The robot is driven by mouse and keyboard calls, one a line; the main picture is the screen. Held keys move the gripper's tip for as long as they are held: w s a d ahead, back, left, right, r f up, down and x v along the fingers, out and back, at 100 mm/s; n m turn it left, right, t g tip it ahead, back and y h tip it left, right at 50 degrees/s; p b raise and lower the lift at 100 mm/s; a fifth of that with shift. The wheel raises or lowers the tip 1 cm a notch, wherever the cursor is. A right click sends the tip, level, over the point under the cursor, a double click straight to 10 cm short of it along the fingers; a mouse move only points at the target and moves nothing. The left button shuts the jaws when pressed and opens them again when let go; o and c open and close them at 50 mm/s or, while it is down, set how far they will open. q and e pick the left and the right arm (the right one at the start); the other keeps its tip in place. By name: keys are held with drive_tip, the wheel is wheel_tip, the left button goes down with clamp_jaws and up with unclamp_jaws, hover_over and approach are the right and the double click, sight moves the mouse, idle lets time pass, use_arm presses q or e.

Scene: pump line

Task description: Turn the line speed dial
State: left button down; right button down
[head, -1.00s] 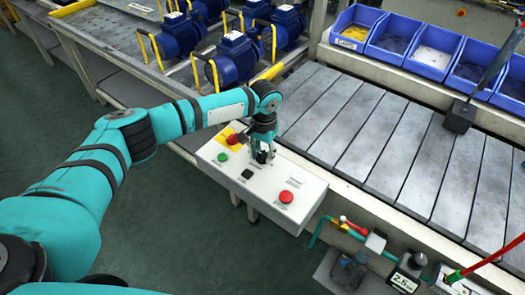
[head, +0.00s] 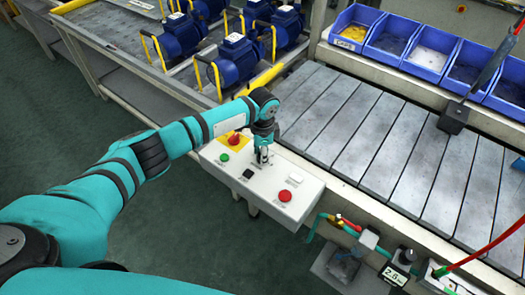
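The white control box (head: 262,190) stands at the near side of the conveyor. My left gripper (head: 263,158) points down at the upper middle of its top face, where a small dark knob, apparently the line speed dial, is mostly hidden between or behind the fingers. The fingertips are at the knob, but I cannot tell whether they are shut on it. My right gripper is out of view.
The box carries a red switch on a yellow plate (head: 235,139), a green button (head: 224,157), a black switch (head: 248,174), a white button (head: 295,179) and a red mushroom button (head: 285,195). Blue pumps (head: 238,65) stand behind. The slatted conveyor (head: 380,140) is bare.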

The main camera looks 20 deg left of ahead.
use_arm(q)
drive_tip(key=shift+m, duration=0.7)
drive_tip(key=c, duration=0.9)
unclamp_jaws()
drive_tip(key=shift+c, duration=0.2)
wheel_tip(320, 180, up, 12)
drive_tip(key=shift+s, duration=0.15)
